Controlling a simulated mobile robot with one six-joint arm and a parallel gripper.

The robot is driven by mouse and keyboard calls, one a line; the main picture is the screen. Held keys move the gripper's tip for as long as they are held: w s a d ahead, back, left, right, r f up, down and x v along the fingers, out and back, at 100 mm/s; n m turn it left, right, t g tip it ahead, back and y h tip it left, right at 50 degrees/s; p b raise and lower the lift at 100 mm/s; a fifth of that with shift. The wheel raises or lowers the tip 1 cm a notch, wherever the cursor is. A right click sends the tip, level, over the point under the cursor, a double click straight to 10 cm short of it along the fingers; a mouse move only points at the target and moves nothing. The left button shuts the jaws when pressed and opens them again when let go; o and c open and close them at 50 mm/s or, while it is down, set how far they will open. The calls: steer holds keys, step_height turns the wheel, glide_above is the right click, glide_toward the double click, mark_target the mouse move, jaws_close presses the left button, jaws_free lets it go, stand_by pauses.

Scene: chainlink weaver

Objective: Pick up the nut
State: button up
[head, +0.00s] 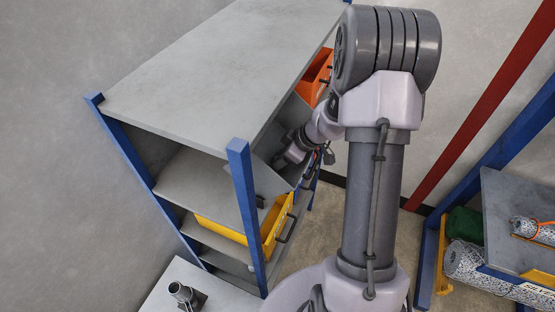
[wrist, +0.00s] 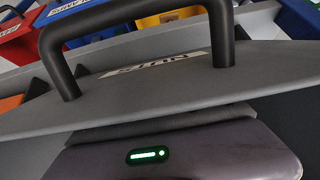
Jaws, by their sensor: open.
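No nut shows in either view. In the wrist view, a grey drawer front (wrist: 240,85) carries a black bar handle (wrist: 138,18) and a label (wrist: 155,64) that appears to read NUTS, upside down. My gripper (head: 296,152) is small and partly hidden in the head view, beside the open shelf, among the pulled-out drawers. Its dark housing (wrist: 215,148) with a green light fills the bottom of the wrist view, close to the drawer front. My jaws are open, but the fingertips are not clear. The inside of the grey drawer is hidden.
A blue-posted shelf (head: 210,55) stands at the left. A yellow drawer (head: 270,235) and an orange drawer (head: 313,78) stick out from it. Red (wrist: 10,32) and blue (wrist: 92,26) drawers show beyond the handle in the wrist view. Another rack (head: 500,215) stands right.

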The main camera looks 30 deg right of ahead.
steer(key=shift+s, duration=0.15)
steer(key=shift+c, duration=0.2)
steer(key=shift+r, duration=0.1)
steer(key=c, duration=0.3)
jaws_close()
